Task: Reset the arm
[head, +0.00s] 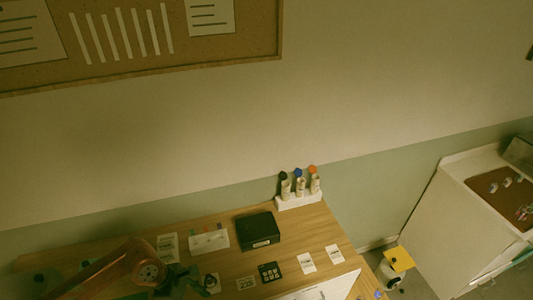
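My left arm enters at the lower left, and its dark gripper (183,281) is low over the table, near the bottom edge of the head view. Its fingers are too dark and small to tell open from shut. My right gripper does not show. A white rack (299,201) at the table's back right corner holds three upright pale bottles: one with a dark cap (285,187), one with a blue cap (299,185) and one with an orange cap (314,182). The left gripper is well apart from them.
A black box (259,231) stands mid-table, right of another white holder (208,242). Several cards lie on the wooden table (305,232). A white board (330,289) lies at the front edge. A white cabinet (437,225) stands right; a yellow-topped object (399,259) is between.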

